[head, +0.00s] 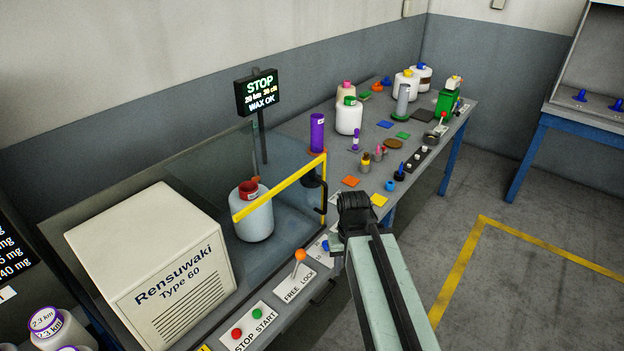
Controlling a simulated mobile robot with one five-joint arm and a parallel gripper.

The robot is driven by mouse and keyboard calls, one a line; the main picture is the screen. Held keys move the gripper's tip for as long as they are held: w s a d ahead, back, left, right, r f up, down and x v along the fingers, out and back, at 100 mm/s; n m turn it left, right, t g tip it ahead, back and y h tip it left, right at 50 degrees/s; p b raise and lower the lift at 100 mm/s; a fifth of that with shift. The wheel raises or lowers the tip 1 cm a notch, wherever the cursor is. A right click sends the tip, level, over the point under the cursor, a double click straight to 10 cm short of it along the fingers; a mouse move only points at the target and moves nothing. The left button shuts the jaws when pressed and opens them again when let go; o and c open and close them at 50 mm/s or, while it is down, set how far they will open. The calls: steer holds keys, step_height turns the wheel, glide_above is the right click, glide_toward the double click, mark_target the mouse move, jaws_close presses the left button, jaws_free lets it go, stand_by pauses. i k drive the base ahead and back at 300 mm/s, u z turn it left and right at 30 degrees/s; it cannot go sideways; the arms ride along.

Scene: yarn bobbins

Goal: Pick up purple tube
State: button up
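A tall purple tube (317,132) stands upright on the workbench, behind the yellow-framed clear guard.
The yellow guard frame (290,184) stands between my arm and the tube's foot. Several small parts and coloured squares lie to the right.

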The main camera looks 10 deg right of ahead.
mark_target(317, 133)
steer(key=z, duration=1.8)
steer(key=i, duration=4.35)
steer(key=u, duration=3.2)
